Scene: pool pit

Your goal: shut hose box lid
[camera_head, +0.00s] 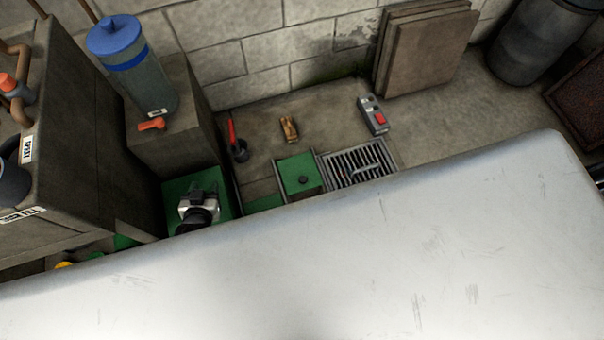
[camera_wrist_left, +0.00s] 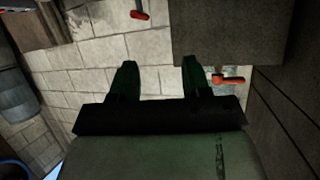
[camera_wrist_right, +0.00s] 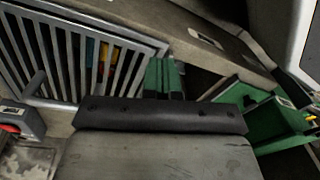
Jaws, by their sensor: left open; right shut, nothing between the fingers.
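My right gripper is hidden in the head view. In the right wrist view its green fingers (camera_wrist_right: 164,78) are together and empty, close to the grate. A green box-like part (camera_wrist_right: 260,112) shows to their right.
A large pale scratched surface hides the lower head view. The barred grate (camera_head: 345,168) also shows in the right wrist view (camera_wrist_right: 62,55). A grey switch box (camera_head: 373,115), blue-capped canister (camera_head: 135,70), orange handle (camera_head: 151,125) and leaning boards (camera_head: 425,50) stand around.

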